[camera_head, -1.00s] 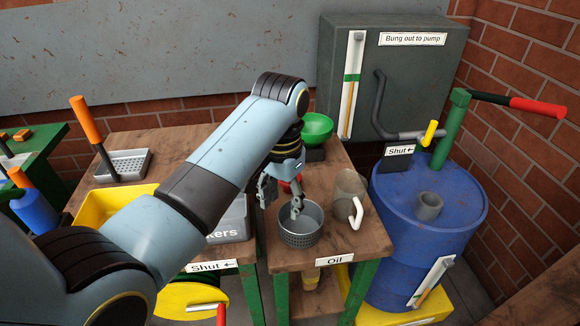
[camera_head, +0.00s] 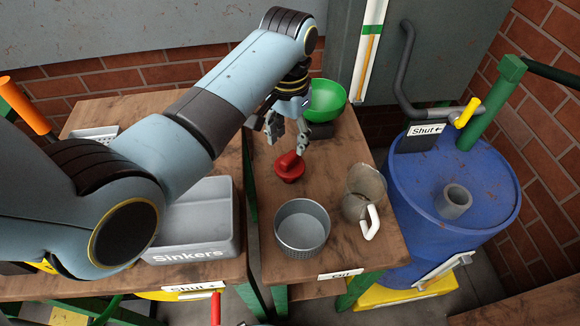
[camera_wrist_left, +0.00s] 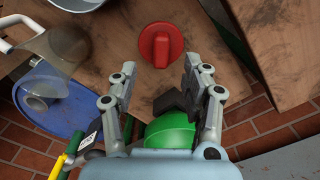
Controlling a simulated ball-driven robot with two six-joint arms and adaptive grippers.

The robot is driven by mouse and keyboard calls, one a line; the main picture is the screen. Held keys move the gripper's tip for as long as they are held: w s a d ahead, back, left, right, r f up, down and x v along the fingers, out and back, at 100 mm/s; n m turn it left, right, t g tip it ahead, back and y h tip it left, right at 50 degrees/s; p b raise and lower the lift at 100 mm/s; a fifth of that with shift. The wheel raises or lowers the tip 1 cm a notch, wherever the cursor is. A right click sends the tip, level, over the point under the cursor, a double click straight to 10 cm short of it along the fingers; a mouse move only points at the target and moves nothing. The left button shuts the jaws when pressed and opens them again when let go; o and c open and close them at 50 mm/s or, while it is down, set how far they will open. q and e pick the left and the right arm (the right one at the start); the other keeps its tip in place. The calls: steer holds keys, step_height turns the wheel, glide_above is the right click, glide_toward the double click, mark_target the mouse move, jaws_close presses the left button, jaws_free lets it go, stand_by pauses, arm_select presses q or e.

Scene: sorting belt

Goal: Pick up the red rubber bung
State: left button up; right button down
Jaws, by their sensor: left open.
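The red rubber bung (camera_head: 289,168) stands on the wooden table marked Oil, behind the grey perforated cup. In the left wrist view the bung (camera_wrist_left: 161,45) lies just beyond the fingertips, with a raised grip bar across its top. My left gripper (camera_head: 287,136) is open and empty, above and slightly behind the bung. In the left wrist view its fingers (camera_wrist_left: 160,72) are spread apart with the bung between their lines, not visibly touching it. My right gripper is not in view.
The perforated cup (camera_head: 302,229) and a clear jug (camera_head: 361,192) stand nearby on the table. A green bowl (camera_head: 327,98) is behind. A grey Sinkers bin (camera_head: 203,212) is left. A blue drum (camera_head: 425,205) with pipes stands right.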

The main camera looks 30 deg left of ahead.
mark_target(289, 157)
arm_select(q)
steer(key=shift+f, duration=0.95)
steer(key=f, duration=0.4)
steer(key=shift+w+a+f, duration=0.1)
steer(key=shift+w+f, duration=0.15)
steer(key=shift+w, duration=0.05)
steer(key=shift+f, duration=0.4)
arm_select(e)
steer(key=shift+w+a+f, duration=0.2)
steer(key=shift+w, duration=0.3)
arm_select(q)
steer(key=shift+c, duration=1.3)
steer(key=c, duration=0.7)
jaws_close()
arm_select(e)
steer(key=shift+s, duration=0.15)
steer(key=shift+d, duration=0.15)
